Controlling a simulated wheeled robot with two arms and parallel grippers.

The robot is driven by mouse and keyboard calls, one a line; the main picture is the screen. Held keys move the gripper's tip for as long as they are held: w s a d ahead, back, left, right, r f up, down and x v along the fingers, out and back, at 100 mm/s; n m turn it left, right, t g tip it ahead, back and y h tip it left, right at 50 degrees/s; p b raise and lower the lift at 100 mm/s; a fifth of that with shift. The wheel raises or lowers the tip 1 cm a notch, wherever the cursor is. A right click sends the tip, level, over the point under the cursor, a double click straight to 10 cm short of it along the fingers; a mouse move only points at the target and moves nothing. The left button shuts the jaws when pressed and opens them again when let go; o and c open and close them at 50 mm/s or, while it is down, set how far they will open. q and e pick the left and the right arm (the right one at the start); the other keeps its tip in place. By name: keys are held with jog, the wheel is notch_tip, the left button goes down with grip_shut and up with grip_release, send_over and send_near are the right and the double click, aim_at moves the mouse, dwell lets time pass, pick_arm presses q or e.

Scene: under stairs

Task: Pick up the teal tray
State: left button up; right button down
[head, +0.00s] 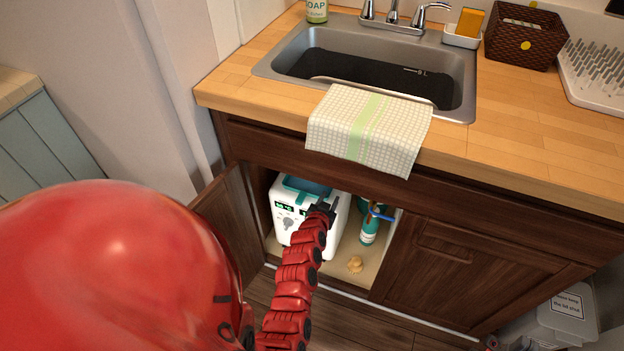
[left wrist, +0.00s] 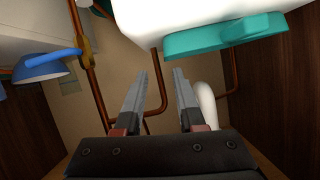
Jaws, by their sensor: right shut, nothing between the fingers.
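The teal tray (head: 308,187) shows in the head view on top of a white appliance (head: 288,212) inside the open cabinet under the sink. A teal edge (left wrist: 225,38) also shows at upper right in the left wrist view, against the white body. My left gripper (head: 322,210) is in the cabinet opening, just in front of the appliance's upper right part, and hides some of it. In the left wrist view its two fingers (left wrist: 161,73) are apart with nothing between them, and the teal part lies beyond and right of them. My right gripper is not in view.
A teal bottle (head: 368,232) and a blue-handled valve (head: 382,215) are right of the appliance. Copper pipes (left wrist: 98,92) run close to the fingers. A tan lump (head: 355,264) lies on the cabinet floor. A towel (head: 345,130) hangs above the opening. The left door (head: 232,215) stands open.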

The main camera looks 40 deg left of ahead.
pick_arm(q)
jog(key=shift+x, duration=1.05)
jog(key=shift+w+f, duration=0.2)
jog(key=shift+w, duration=0.05)
jog(key=shift+a+b+x, duration=0.25)
jog(key=shift+b+x, duration=0.15)
jog(key=shift+x, duration=0.9)
jog(key=shift+a+b+x, duration=0.2)
jog(key=shift+b+x, duration=0.2)
jog(key=shift+x, duration=0.9)
jog(key=shift+s, duration=0.15)
grip_shut()
